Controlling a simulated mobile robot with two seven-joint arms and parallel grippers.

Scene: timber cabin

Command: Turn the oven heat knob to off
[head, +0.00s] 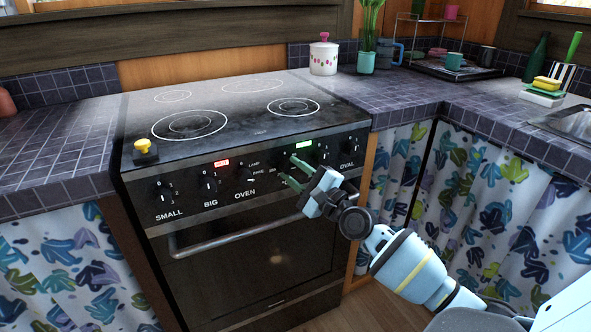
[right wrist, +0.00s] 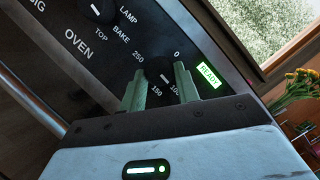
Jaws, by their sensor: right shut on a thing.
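The oven heat knob (right wrist: 165,70) is a black dial with a white mark on the dark front panel of the stove (head: 262,122). Numbers 0, 100, 150 and 250 show around it in the right wrist view. My right gripper (head: 292,171) reaches the panel from the right. Its two green fingers are shut on the knob, one on each side, as the right wrist view (right wrist: 160,84) shows. In the head view the fingers largely hide the knob. The exact setting under the mark is hard to read. My left gripper is not in view.
The lamp/bake selector knob (head: 243,176) is left of the gripper, with the big (head: 209,184) and small (head: 164,191) knobs beyond. A green READY light (right wrist: 208,76) glows beside the heat knob. The oven handle (head: 250,224) runs below. A yellow-topped item (head: 144,150) sits on the stove's left corner.

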